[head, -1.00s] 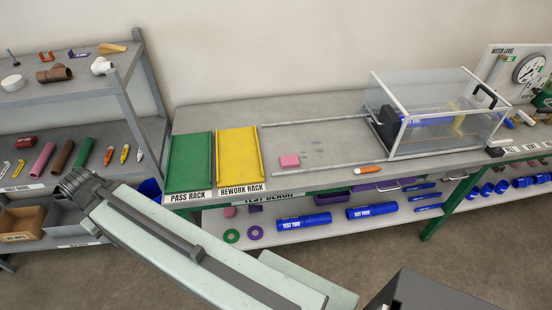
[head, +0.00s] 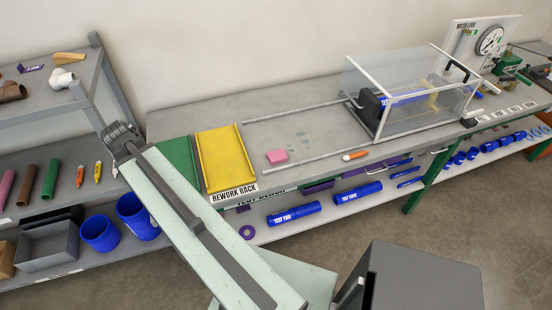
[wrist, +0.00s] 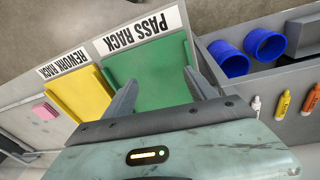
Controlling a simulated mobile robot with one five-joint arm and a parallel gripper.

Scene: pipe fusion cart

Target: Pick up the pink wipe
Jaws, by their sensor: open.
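The pink wipe (head: 277,157) is a small pink block lying flat on the grey test bench, right of the yellow rework rack, between two metal rails. It also shows at the left of the wrist view (wrist: 44,113). In the wrist view my gripper (wrist: 162,78) is open and empty, its two dark fingers spread above the green pass rack. The wipe lies well to the left of the fingers there. In the head view my arm covers much of the pass rack, and the fingers cannot be made out.
The yellow rework rack (head: 228,162) lies between the green pass rack (head: 176,158) and the wipe. An orange and white marker (head: 355,155) lies near the bench's front edge. A clear-walled box (head: 410,90) stands to the right. A shelf with blue cups (head: 99,233) is at left.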

